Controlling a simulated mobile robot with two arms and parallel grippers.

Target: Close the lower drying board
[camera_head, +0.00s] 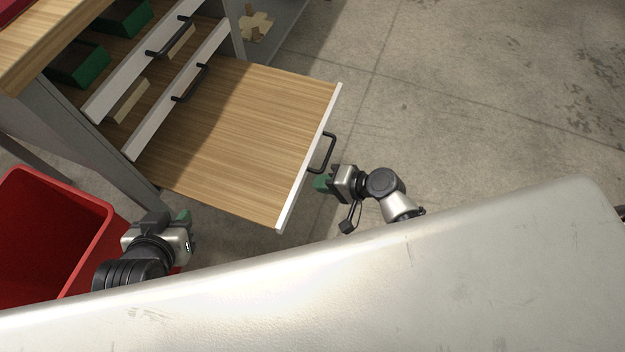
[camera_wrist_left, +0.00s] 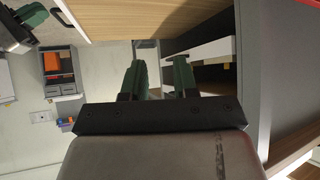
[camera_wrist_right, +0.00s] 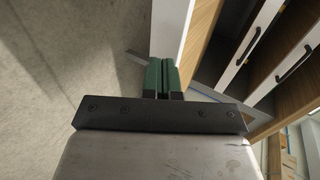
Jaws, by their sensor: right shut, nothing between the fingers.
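The lower drying board (camera_head: 245,125) is pulled far out of the bench, a wooden panel with a white front (camera_head: 306,165) and a black handle (camera_head: 325,152). My right gripper (camera_head: 320,183) is shut and empty, just outside the white front, near the handle's lower end. In the right wrist view its green fingers (camera_wrist_right: 162,76) are together beside the white front (camera_wrist_right: 172,28); contact cannot be told. My left gripper (camera_head: 185,217) is below the board's left side, apart from the handle. In the left wrist view its fingers (camera_wrist_left: 158,80) are spread with nothing between them.
Two white fronts with black handles (camera_head: 190,84) (camera_head: 170,36) sit further in, above the pulled-out board. Green boxes (camera_head: 80,64) stand on the shelves behind. A red bin (camera_head: 60,225) is at the lower left. Concrete floor to the right is free.

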